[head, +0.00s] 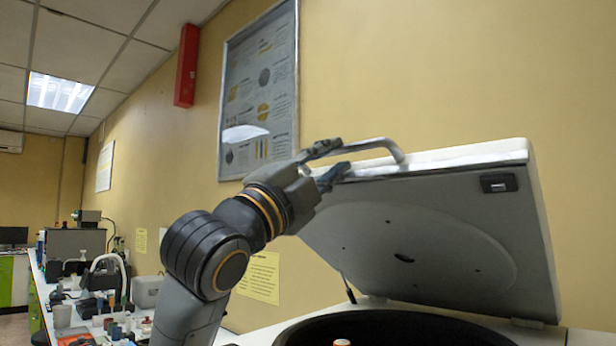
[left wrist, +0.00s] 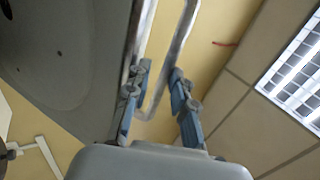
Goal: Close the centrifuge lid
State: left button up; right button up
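The centrifuge lid (head: 420,235) is raised and tilted in the head view, its grey underside facing me. A metal handle (head: 385,146) sticks out along its upper front edge, and it also shows in the left wrist view (left wrist: 182,40). My left gripper (head: 331,163) is at the left end of this handle. In the left wrist view my left gripper (left wrist: 160,97) has its two fingers apart, with part of the handle showing in the gap. Whether a finger touches the handle is unclear. The dark centrifuge bowl (head: 400,328) lies open below the lid. My right gripper is not in view.
A yellow wall with a framed poster (head: 258,90) is behind the lid. A long bench (head: 40,290) with bottles and lab equipment runs away at the left. The space under the lid looks clear.

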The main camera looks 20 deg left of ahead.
pick_arm(q)
jog(key=v, duration=1.1)
jog(key=shift+s, duration=0.15)
